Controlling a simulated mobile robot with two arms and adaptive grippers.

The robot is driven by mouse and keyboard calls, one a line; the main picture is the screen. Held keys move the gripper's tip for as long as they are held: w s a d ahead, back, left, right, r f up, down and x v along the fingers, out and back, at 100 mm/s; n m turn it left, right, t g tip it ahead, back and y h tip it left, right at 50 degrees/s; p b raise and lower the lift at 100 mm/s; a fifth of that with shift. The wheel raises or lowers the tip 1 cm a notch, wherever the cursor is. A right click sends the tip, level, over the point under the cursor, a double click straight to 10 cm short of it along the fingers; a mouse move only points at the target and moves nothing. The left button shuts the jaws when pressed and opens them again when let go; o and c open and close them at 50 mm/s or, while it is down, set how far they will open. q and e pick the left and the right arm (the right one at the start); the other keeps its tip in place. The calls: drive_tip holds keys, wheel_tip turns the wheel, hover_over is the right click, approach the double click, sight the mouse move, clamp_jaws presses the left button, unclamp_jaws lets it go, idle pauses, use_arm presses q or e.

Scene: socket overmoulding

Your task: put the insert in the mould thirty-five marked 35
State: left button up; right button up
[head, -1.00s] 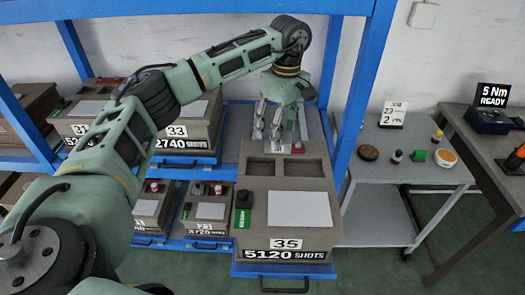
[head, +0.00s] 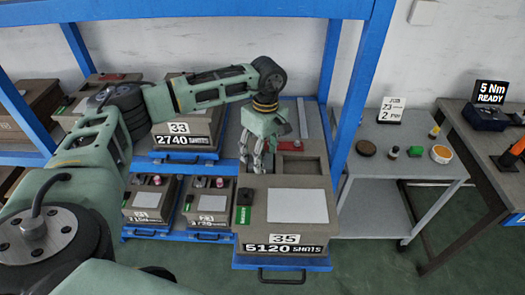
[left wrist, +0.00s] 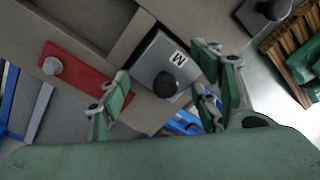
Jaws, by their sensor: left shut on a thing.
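The mould marked 35 (head: 318,240) stands on a blue pull-out shelf, with a label reading 5120 shots and recesses in its far top part. My left gripper (head: 257,158) is over the mould's left recess and partly hides it. In the left wrist view, the left gripper (left wrist: 165,92) is shut on the insert, a grey metal block (left wrist: 150,57) with a black knob and a small marked label. The insert is at the recess; I cannot tell how deep it sits. The right recess (head: 302,168) looks empty. My right gripper is not in view.
A mould marked 33 (head: 190,142) and two smaller moulds stand to the left. Blue rack posts (head: 350,90) rise behind. A grey side table (head: 408,170) at the right holds small items and a sign. A dark bench (head: 475,150) is further right.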

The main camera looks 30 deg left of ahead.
sight(265, 156)
use_arm(q)
drive_tip(key=o, duration=2)
drive_tip(key=shift+f, duration=0.1)
drive_tip(key=shift+c, duration=0.2)
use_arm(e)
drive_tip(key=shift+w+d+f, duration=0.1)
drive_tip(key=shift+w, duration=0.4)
use_arm(q)
drive_tip(key=shift+r, duration=0.25)
wheel_tip(265, 156, up, 12)
drive_tip(key=b, duration=0.4)
drive_tip(key=shift+w, duration=0.35)
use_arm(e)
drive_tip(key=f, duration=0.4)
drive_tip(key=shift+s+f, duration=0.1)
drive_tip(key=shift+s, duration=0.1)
use_arm(q)
drive_tip(key=shift+d+f, duration=0.1)
drive_tip(key=shift+f, duration=0.05)
